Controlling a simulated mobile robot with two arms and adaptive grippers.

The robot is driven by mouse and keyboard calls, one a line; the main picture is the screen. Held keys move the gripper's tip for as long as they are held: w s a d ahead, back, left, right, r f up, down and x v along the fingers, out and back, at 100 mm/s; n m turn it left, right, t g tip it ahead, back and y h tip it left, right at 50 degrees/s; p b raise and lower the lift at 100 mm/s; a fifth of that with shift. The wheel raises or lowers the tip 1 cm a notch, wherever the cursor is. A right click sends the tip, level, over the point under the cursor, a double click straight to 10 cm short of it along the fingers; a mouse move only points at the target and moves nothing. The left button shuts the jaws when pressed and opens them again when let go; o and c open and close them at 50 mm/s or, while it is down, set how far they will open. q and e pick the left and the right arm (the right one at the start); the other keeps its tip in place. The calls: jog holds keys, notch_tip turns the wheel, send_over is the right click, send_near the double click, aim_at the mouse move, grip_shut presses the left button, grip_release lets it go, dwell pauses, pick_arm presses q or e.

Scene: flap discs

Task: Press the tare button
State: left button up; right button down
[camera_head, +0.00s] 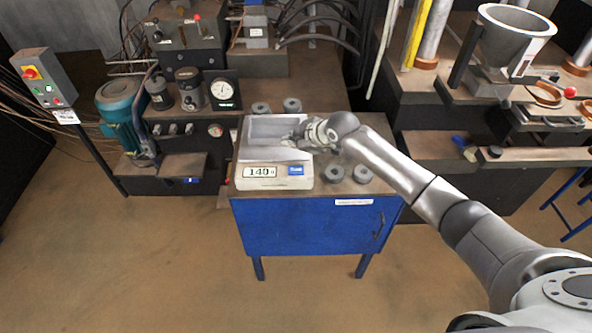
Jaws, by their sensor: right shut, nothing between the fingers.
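A white scale (246,184) stands on the blue cabinet's top. Its display (263,172) seems to read 140, with a small unit mark. A blue tare button (295,170) sits on the front panel, right of the display. The grey weighing tray (262,126) is behind the panel and looks empty where it shows. My right gripper (291,138) is shut and empty, over the right part of the tray, behind the button in the picture. Its height above the scale is hard to tell. My left gripper is out of view.
Grey flap discs lie on the cabinet top: two behind the scale (292,105) and two to its right (362,174). The blue cabinet (300,228) has open floor in front. Machines with a gauge (223,90) stand at the left, and a large metal funnel (510,40) at the right.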

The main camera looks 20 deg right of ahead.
jog(key=b, duration=0.5)
send_over(294, 171)
notch_tip(294, 171, down, 7)
jog(key=shift+r, duration=0.1)
jog(key=shift+f+b, duration=0.5)
jog(key=shift+f, duration=0.2)
dwell(0.5)
jog(key=shift+f, duration=0.4)
jog(key=shift+f+b, duration=0.45)
jog(key=shift+b, duration=0.1)
dwell(0.4)
jog(key=shift+r, duration=0.1)
jog(key=shift+r+p, duration=0.75)
